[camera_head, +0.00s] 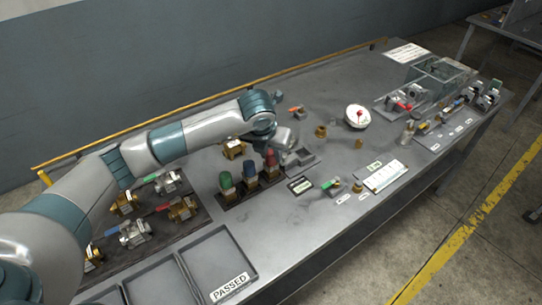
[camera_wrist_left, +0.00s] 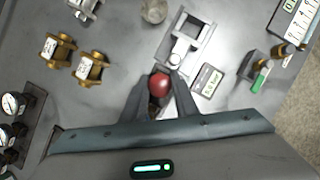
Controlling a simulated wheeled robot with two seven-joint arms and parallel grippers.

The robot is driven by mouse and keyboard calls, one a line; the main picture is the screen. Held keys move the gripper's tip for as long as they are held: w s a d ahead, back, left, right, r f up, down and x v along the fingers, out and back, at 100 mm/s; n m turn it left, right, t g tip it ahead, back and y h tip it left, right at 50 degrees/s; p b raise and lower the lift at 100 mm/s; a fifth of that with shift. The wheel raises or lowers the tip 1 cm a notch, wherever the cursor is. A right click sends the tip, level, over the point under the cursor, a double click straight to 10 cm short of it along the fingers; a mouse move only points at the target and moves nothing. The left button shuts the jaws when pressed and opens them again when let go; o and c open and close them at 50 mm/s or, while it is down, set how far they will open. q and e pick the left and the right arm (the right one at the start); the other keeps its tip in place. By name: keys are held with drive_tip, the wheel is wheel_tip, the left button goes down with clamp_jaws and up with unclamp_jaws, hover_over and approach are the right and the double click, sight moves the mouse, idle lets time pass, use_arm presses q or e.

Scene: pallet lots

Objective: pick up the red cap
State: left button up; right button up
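The red cap (camera_head: 271,158) stands at the right end of a short row, beside the blue cap (camera_head: 249,170) and the green cap (camera_head: 225,180). My left gripper (camera_head: 281,150) is right at the red cap in the head view. In the left wrist view the round red cap (camera_wrist_left: 160,84) lies between the fingertips of my left gripper (camera_wrist_left: 160,80), with little or no gap on either side. I cannot tell whether the fingers press on it. The cap appears level with its row. My right gripper is not in view.
A grey fixture (camera_head: 304,162) stands just right of the red cap, with a small label (camera_head: 300,186) in front. A brass valve (camera_head: 234,148) is behind the row. Empty trays, one marked PASSED (camera_head: 218,262), lie at the front. A white round dish (camera_head: 358,116) stands further right.

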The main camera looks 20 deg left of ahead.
sight(271, 152)
use_arm(q)
drive_tip(key=shift+r, duration=0.15)
drive_tip(key=shift+c, duration=0.2)
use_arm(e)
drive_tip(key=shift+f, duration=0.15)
